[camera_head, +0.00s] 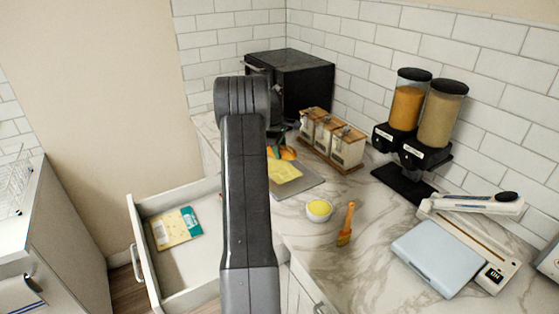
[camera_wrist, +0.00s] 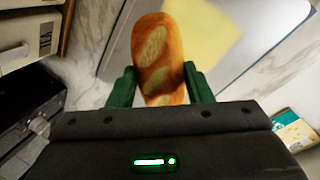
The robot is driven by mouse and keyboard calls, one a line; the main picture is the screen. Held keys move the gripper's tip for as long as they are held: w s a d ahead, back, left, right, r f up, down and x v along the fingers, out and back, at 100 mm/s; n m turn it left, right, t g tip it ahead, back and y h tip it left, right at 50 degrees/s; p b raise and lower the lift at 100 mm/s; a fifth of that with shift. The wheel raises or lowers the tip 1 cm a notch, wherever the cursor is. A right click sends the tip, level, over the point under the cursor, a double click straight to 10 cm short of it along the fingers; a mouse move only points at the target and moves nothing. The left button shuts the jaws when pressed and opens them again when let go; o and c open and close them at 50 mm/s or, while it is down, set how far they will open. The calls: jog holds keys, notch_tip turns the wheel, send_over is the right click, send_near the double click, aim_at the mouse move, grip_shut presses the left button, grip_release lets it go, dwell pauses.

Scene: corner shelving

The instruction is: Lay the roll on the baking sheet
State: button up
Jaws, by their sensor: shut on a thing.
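The bread roll (camera_wrist: 158,48), golden brown with pale scores, is held between the green fingers of my gripper (camera_wrist: 160,86) in the wrist view. In the head view the roll (camera_head: 288,153) shows only in part beside my arm, which hides most of the gripper. The grey baking sheet (camera_head: 309,183) lies on the marble counter with a yellow sheet (camera_head: 284,171) on it. In the wrist view the baking sheet (camera_wrist: 232,62) lies beneath the roll. I cannot tell whether the roll touches it.
A black oven (camera_head: 305,80) and wooden-lidded jars (camera_head: 335,140) stand behind. A white bowl of yellow stuff (camera_head: 319,209), an orange brush (camera_head: 347,224), two dispensers (camera_head: 420,115) and a blue-grey scale (camera_head: 438,257) are to the right. An open drawer (camera_head: 160,272) holds a packet (camera_head: 175,229).

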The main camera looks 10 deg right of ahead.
aim_at(280, 170)
jog(key=shift+f+p, duration=0.55)
jog(key=shift+f, duration=2.4)
jog(key=shift+f, duration=0.2)
jog(key=o, duration=0.7)
jog(key=shift+r, duration=0.1)
jog(key=b+v, duration=0.2)
jog(key=v, duration=1)
jog(key=shift+r, duration=0.1)
